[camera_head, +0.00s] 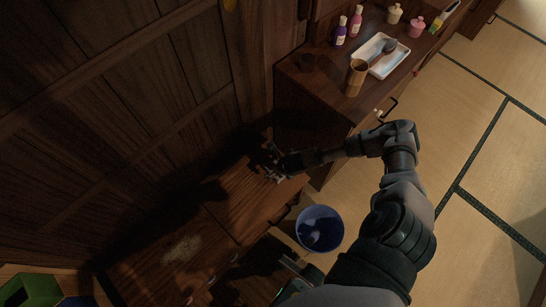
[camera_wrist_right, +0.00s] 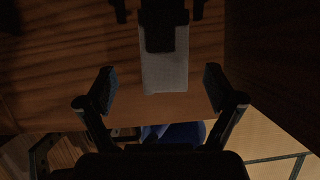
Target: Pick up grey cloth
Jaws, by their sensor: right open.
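The grey cloth (camera_wrist_right: 165,74) is a flat pale grey strip on the brown wooden top in the right wrist view. Its far part is covered by a dark shape, and I cannot tell whether that is an object or a shadow. My right gripper (camera_wrist_right: 160,89) is open and empty, with one finger on each side of the cloth's near end and clear of it. In the head view, my right gripper (camera_head: 274,164) is over the low wooden cabinet's back right end, by the wall. A small grey bit of the cloth (camera_head: 275,178) shows beside it. My left gripper is out of view.
A blue bucket (camera_head: 320,228) stands on the floor before the low cabinet (camera_head: 235,195). A pale dusty patch (camera_head: 182,248) marks its top. A taller cabinet holds a tray (camera_head: 386,63), a wooden cup (camera_head: 356,78) and bottles (camera_head: 339,31). A green box (camera_head: 30,289) is at lower left.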

